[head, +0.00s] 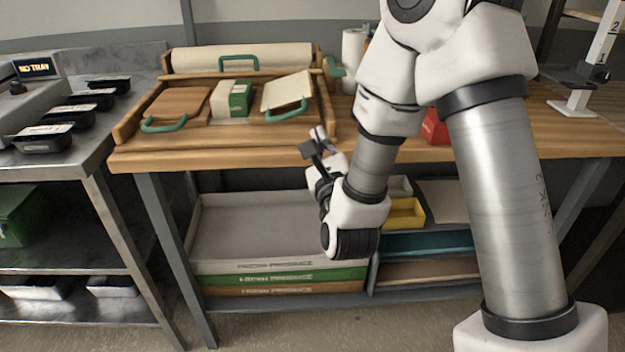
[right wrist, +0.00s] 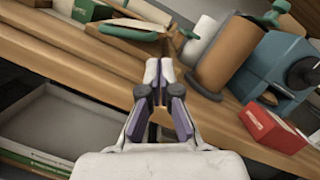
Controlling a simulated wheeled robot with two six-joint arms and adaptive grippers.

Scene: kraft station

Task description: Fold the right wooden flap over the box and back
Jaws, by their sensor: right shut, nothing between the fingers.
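The right wooden flap (head: 287,92) is a pale panel with a green handle (head: 288,112) on its near edge. It sits tilted in the wooden folding frame (head: 325,105), to the right of the box. The white and green box (head: 233,98) lies in the middle, between this flap and the brown left flap (head: 180,104). My right gripper (head: 317,136) is in front of the bench edge, below and right of the flap, apart from it. Its fingers (right wrist: 160,75) are shut and empty. The flap also shows in the right wrist view (right wrist: 125,30). My left gripper is out of view.
A long cream panel (head: 240,56) with a green handle stands behind the frame. A red box (head: 435,128) and a white roll (head: 353,55) are on the wooden bench (head: 590,135) at right. A shelf with a grey tray (head: 250,225) lies below.

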